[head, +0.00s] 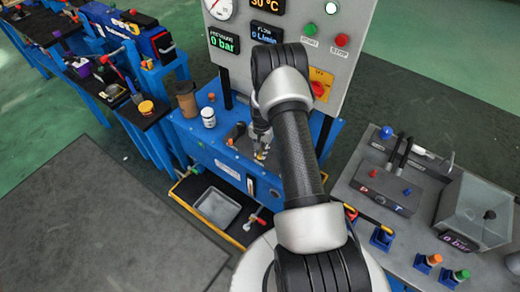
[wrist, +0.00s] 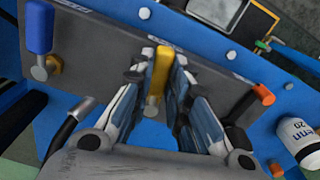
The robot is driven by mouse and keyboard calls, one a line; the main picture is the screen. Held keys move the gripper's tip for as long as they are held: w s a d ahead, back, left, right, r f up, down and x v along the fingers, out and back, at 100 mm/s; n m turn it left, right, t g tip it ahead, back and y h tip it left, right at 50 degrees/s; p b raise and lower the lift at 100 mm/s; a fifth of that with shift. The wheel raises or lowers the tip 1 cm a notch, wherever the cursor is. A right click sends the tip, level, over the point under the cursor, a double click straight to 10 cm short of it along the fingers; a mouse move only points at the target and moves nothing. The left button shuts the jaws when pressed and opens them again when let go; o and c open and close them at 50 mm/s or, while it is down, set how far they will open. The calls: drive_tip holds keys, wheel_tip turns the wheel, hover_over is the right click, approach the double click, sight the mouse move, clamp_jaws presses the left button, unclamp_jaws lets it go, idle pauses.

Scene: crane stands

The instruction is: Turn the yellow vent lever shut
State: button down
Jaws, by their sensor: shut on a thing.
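The yellow vent lever (wrist: 157,75) stands out from a dark grey plate (wrist: 95,55) in the middle of the wrist view. My gripper (wrist: 158,75) has its two fingers on either side of the lever and is shut on it. In the head view my gripper (head: 262,152) is at the blue bench, largely covered by my arm, and only a small bit of yellow shows there. The lever's lower end is partly hidden between the fingers.
A white bottle (wrist: 298,138) stands nearby; a brown cup (head: 187,102) is on the bench (head: 205,150). An upright gauge panel (head: 235,65) rises behind. Floor is open at left.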

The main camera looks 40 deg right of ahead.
drive_tip(key=n, duration=0.2)
drive_tip(key=s+d+n, duration=0.1)
drive_tip(key=shift+s+d+n+b, duration=0.1)
drive_tip(key=shift+s+n+b, duration=0.1)
drive_tip(key=shift+n+b, duration=0.2)
drive_tip(key=n, duration=0.1)
drive_tip(key=d+n, duration=0.1)
drive_tip(key=shift+s+n, duration=0.3)
drive_tip(key=shift+s, duration=0.1)
drive_tip(key=d+n, duration=0.1)
drive_tip(key=n, duration=0.1)
drive_tip(key=d+n+b, duration=0.1)
drive_tip(key=n, duration=0.1)
drive_tip(key=shift+s, duration=0.3)
drive_tip(key=shift+d+n+b, duration=0.5)
drive_tip(key=shift+d+n, duration=0.1)
drive_tip(key=shift+n, duration=0.7)
drive_tip(key=c, duration=1.5)
unclamp_jaws()
